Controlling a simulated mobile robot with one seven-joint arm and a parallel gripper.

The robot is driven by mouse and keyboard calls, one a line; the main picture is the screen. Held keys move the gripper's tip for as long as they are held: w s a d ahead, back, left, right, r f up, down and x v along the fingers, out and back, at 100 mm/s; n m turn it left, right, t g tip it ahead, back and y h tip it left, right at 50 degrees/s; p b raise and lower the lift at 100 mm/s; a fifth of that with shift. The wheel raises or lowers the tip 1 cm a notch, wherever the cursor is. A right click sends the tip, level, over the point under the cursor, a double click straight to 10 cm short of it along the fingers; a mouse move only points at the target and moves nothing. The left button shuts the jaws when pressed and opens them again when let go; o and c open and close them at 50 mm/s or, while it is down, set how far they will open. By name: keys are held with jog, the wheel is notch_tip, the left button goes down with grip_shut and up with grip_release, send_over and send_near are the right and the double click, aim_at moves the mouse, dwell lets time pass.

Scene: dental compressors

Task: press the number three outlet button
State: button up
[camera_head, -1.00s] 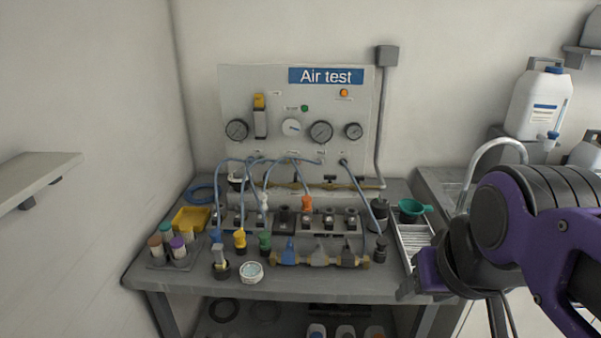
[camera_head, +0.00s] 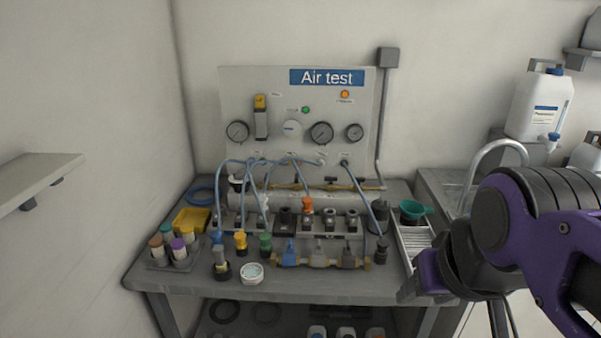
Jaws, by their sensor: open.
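The air test panel (camera_head: 232,92) stands upright against the wall at the back of the bench. A green button or lamp (camera_head: 306,110) and an orange one (camera_head: 345,94) are on it. Below it, a row of black outlet blocks (camera_head: 330,219) sits on the bench, one with an orange top (camera_head: 308,206). Labels are too small to read, so I cannot tell which outlet is number three. My gripper (camera_head: 409,291) is at the bench's front right edge, right of the outlet row and apart from it. It is open, seen side-on, and partly hidden by my purple wrist.
Blue hoses (camera_head: 364,205) arch from the panel over the outlets. Brass-ended valves (camera_head: 320,256), colored fittings (camera_head: 240,241) and a small white jar (camera_head: 252,273) crowd the bench front. A white rack (camera_head: 414,240) and green funnel (camera_head: 413,209) stand at right. Free room lies above the bench.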

dwell(0.3)
grip_shut()
dwell(1.6)
